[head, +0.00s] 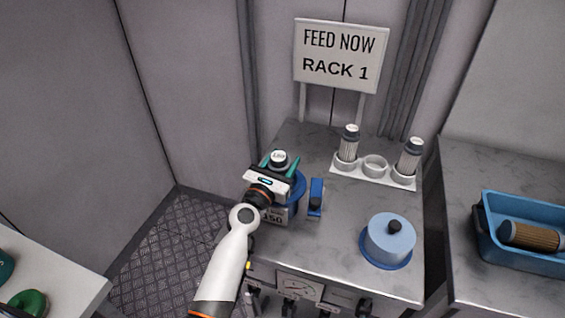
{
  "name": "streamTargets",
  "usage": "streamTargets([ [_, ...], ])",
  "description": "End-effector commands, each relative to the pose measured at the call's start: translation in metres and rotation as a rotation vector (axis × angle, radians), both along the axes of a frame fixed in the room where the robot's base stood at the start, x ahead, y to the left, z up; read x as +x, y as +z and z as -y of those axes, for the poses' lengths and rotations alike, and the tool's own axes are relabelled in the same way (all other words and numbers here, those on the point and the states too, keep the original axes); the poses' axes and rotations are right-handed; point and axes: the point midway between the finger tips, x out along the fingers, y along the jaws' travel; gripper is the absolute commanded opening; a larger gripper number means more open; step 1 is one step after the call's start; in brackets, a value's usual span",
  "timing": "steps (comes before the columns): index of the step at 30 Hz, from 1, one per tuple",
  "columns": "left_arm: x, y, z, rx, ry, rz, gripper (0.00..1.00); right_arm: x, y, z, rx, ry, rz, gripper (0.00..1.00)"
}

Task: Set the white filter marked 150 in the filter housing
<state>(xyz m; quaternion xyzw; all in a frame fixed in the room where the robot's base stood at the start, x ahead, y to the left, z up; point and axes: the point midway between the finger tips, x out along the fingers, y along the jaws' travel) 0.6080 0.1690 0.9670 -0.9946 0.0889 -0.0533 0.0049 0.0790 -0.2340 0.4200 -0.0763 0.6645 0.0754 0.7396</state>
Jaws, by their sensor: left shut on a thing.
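My left gripper (279,168) has teal fingers and is shut on a filter (279,157), whose dark cap with a white top label shows between the fingertips. The label's print is too small to read surely. The filter is at the blue filter housing (299,188) on the grey bench; my gripper hides most of both, so I cannot tell how deep the filter sits. A plate reading 150 (273,218) shows on the housing's front. A translucent blue lid (391,241) with a black knob sits on the bench to the right. My right gripper is not in view.
A small blue block (316,196) stands beside the housing. A sign (340,56) reads FEED NOW RACK 1. A blue bin (535,260) holds a brown filter (530,236).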

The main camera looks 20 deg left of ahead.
Motion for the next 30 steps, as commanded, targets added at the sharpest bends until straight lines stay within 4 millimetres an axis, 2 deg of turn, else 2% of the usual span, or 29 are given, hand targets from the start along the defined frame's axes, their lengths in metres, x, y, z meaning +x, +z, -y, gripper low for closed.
streamTargets([
  [1, -0.009, -0.058, 0.004, 0.013, -0.016, -0.106, 0.28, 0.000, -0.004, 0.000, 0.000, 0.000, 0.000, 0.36],
  [5, -0.009, -0.058, 0.004, 0.013, -0.016, -0.106, 0.28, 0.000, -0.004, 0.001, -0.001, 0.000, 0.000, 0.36],
  [6, -0.009, -0.058, 0.004, 0.013, -0.016, -0.106, 0.58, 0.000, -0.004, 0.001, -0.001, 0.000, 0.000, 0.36],
  [9, -0.009, -0.058, 0.004, 0.013, -0.016, -0.106, 0.74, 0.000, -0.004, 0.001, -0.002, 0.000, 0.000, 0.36],
  [10, -0.009, -0.058, 0.004, 0.013, -0.016, -0.106, 0.77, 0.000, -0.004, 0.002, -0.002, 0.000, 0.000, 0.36],
  [21, -0.015, -0.057, 0.002, 0.012, -0.015, -0.102, 0.77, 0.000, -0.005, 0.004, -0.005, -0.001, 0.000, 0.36],
  [26, -0.037, -0.050, -0.002, 0.012, -0.012, -0.084, 0.77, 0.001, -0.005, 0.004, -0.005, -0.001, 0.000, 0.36],
  [30, -0.066, -0.041, -0.007, 0.014, -0.008, -0.060, 0.77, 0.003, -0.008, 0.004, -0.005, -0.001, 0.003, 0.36],
])
